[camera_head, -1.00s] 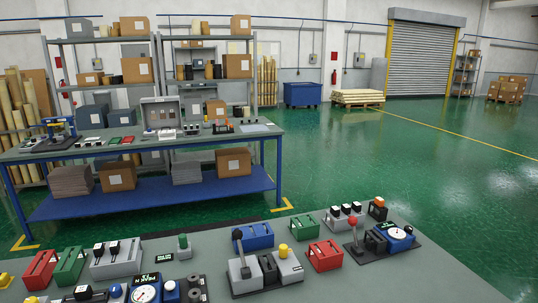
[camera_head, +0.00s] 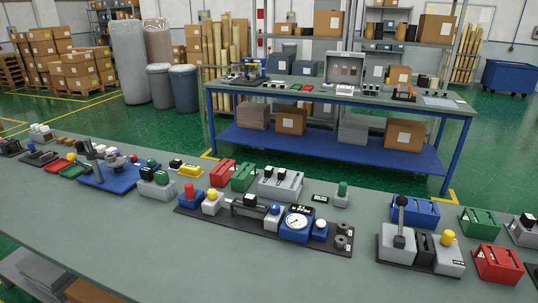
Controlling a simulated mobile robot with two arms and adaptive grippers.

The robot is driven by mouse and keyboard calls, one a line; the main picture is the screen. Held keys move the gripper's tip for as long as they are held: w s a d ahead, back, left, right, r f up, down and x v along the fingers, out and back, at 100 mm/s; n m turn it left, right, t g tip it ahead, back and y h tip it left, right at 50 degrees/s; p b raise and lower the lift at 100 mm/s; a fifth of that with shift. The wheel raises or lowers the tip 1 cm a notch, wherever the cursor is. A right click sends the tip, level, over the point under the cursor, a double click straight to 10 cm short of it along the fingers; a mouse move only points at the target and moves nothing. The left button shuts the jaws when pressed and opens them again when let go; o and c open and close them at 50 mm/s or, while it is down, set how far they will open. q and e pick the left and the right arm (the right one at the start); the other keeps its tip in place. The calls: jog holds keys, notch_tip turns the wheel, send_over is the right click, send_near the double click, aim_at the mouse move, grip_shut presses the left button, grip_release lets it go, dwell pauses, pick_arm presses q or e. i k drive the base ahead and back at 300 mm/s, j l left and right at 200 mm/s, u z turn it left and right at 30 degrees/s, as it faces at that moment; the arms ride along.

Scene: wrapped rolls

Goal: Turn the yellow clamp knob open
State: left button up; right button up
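Two yellow knobs show in the head view, and I cannot tell which is the clamp knob. One yellow knob (camera_head: 448,237) sits on a grey unit (camera_head: 456,262) at the right, beside a black-handled lever (camera_head: 401,212). Whether either knob is turned open is too small to tell. Neither of my grippers is in view.
The near grey bench (camera_head: 150,245) has a clear front strip. Red and green slotted blocks, switch boxes and a blue-based fixture (camera_head: 118,172) stand along it. A second bench with a blue frame (camera_head: 345,150) stands behind, across a green floor.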

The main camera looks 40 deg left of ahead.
aim_at(212, 193)
jog(key=k+l+u, duration=0.15)
jog(key=u, duration=1.45)
jog(key=j, duration=0.1)
